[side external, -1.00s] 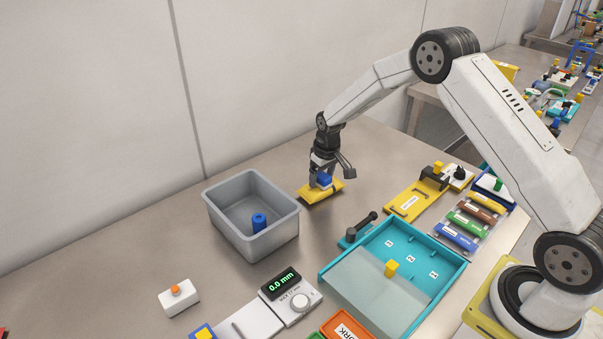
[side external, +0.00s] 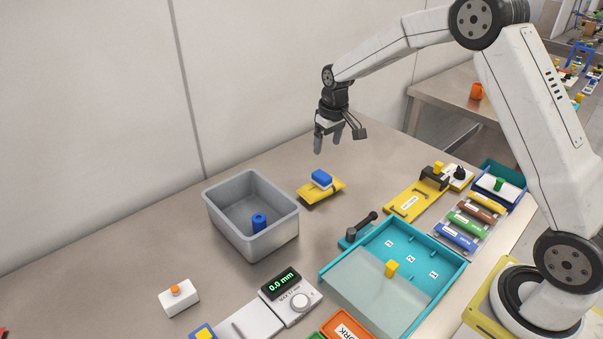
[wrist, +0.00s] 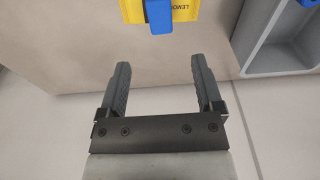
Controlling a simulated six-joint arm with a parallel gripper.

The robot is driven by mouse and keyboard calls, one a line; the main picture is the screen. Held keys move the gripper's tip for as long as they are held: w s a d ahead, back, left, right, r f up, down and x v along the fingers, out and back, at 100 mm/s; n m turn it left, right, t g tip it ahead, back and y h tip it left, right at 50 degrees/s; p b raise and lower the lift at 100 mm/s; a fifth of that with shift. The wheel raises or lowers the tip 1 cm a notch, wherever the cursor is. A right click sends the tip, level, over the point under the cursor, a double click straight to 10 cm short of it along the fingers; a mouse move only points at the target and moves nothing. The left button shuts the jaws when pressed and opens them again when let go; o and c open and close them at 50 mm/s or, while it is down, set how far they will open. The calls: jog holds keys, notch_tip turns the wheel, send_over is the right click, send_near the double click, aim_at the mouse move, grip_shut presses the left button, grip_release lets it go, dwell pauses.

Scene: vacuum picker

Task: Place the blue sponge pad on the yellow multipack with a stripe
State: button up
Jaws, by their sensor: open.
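The blue sponge pad (side external: 322,178) lies on top of the yellow multipack (side external: 308,194) on the table, right of the grey bin. In the wrist view the blue pad (wrist: 159,16) overlaps the yellow pack (wrist: 186,10), which carries dark lettering; both are cut by the top edge. A dark band shows beside the pad in the side view. My gripper (side external: 328,146) is above the pad and apart from it, jaws open and empty. Its two fingers (wrist: 160,84) show spread in the wrist view with nothing between them.
A grey bin (side external: 222,219) holding a blue cylinder (side external: 259,222) stands left of the pack. A teal tray (side external: 408,244) with a yellow block (side external: 391,269), a yellow fixture (side external: 408,206) and a gauge reading 0.0 mm (side external: 281,283) are nearby. A wall rises behind the table.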

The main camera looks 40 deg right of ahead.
jog(key=shift+r, duration=0.25)
jog(key=shift+s, duration=0.15)
dwell(0.3)
jog(key=s+a, duration=0.4)
jog(key=s, duration=0.8)
jog(key=s+a+t, duration=0.1)
jog(key=s+a, duration=0.3)
jog(key=s, duration=0.8)
jog(key=shift+s+f, duration=0.35)
jog(key=shift+f, duration=0.1)
